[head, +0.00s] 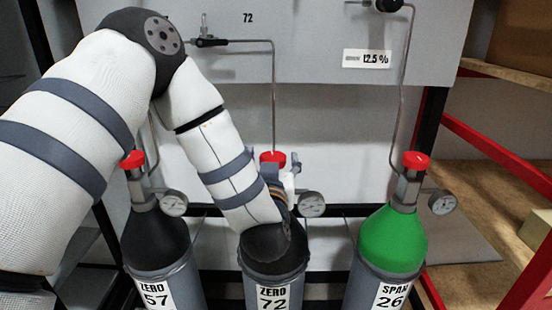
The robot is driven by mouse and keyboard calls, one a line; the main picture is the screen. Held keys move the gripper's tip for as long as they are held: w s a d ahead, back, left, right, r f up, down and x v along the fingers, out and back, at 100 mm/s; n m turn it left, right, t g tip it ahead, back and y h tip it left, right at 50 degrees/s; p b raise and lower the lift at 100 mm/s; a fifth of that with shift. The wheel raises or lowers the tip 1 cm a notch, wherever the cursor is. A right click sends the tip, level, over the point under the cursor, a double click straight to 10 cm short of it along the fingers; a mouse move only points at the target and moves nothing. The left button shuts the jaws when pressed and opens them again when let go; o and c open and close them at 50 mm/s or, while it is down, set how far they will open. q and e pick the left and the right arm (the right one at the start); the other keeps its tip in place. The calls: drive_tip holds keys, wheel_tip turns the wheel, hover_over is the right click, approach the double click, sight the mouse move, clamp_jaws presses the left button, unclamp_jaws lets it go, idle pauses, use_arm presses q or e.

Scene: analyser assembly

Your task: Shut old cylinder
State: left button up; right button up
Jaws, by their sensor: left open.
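Three gas cylinders stand in a row, each with a red valve knob and a gauge. The left one is a black-topped cylinder labelled ZERO 57 (153,240). The middle one is a black-topped cylinder labelled ZERO 72 (258,268). The right one is a green-topped cylinder labelled SPAN 26 (388,240). My left gripper (281,164) is open at the red knob (268,157) of the middle cylinder, with finger parts showing either side. My wrist hides the valve body, so contact is unclear. No label says which cylinder is old. My right gripper is not in view.
A grey panel (300,62) above carries the marks 72 and 12.5%. Thin metal tubes (273,100) run down from it to the cylinders. Gauges (312,204) stick out beside the valves. A red-edged shelf frame (490,150) stands at the right.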

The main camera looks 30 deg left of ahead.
use_arm(q)
drive_tip(key=shift+w+a, duration=0.4)
drive_tip(key=shift+w, duration=0.2)
drive_tip(key=c, duration=1.2)
drive_tip(key=shift+o, duration=0.2)
drive_tip(key=shift+r, duration=0.1)
